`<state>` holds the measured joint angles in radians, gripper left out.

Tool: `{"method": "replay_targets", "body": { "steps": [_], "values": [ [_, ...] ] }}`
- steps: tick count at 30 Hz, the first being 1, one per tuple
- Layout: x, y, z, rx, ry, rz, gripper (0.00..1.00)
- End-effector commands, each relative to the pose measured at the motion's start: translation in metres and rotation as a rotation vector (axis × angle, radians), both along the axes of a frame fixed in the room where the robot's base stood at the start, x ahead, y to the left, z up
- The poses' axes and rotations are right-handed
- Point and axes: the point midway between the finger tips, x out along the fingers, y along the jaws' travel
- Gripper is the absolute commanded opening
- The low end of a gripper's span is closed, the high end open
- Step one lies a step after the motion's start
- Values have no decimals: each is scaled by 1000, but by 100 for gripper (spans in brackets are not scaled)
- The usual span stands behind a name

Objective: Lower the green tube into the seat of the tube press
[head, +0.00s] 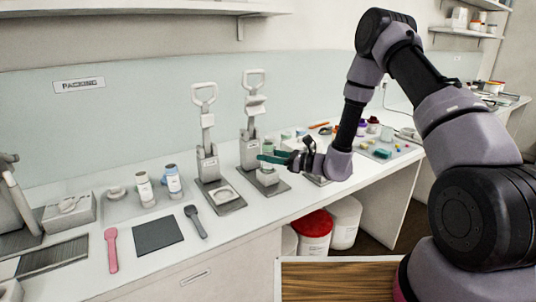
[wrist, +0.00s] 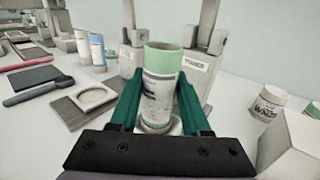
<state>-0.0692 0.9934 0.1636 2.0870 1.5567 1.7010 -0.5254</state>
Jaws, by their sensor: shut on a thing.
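My gripper (wrist: 158,88) is shut on the green tube (wrist: 158,85), a pale cylinder with a printed label and a green upper end. The tube is upright between the teal fingers. In the head view the fingers (head: 272,158) are in front of the right-hand press (head: 251,135), and the tube (head: 268,146) shows just above them. The round pale seat (head: 268,178) of that press is directly below the tube. In the wrist view only part of the seat (wrist: 158,127) shows under the tube. I cannot tell whether the tube's lower end touches it.
A second press (head: 207,150) with an empty round seat (head: 222,194) stands to the left. Further left are two tubes (head: 172,180), a dark mat (head: 158,234), a dark spatula (head: 195,221) and a pink one (head: 111,250). A white labelled tub (wrist: 266,107) stands to the right.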

Motion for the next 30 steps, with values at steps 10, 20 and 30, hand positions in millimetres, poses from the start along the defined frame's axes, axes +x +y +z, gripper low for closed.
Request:
{"method": "replay_targets", "body": {
  "steps": [10, 20, 30],
  "values": [
    [0, 0, -4, 0, 0, 0, 0],
    [0, 0, -5, 0, 0, 0, 0],
    [0, 0, -15, 0, 0, 0, 0]
  ]
}}
